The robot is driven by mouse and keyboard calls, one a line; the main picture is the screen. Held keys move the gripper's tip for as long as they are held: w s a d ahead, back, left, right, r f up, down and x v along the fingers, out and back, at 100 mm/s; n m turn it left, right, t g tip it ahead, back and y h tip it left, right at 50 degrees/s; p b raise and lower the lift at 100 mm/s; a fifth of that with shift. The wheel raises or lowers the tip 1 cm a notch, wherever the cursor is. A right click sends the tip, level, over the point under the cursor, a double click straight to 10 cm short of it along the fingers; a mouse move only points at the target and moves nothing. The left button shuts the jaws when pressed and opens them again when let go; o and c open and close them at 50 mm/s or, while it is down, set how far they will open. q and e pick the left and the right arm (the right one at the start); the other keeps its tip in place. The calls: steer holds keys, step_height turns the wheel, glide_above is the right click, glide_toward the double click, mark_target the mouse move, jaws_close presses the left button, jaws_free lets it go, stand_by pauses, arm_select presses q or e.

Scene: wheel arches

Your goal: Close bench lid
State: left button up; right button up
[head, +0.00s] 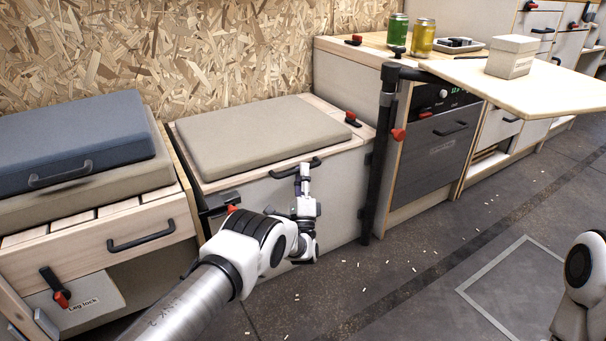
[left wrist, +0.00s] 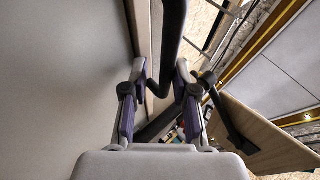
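The bench lid (head: 215,183) in the middle carries a beige cushion (head: 262,133) and has a black bar handle (head: 283,173) at its front edge. The lid lies about level over the pale bench front (head: 340,190); I cannot tell if a small gap remains. My left gripper (head: 304,168) is at the right part of this handle. In the left wrist view, the open fingers (left wrist: 160,68) stand on either side of the dark handle bar (left wrist: 171,35), which reaches in between them. I cannot make out contact. My right gripper is out of view.
A second bench with a blue cushion (head: 70,135) and a red latch (head: 61,298) stands at the left. A black post (head: 379,150) and a fold-out tabletop (head: 530,88) with a box (head: 511,56) are at the right. The floor (head: 420,260) in front is open.

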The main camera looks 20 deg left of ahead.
arm_select(q)
steer(key=v, duration=1.2)
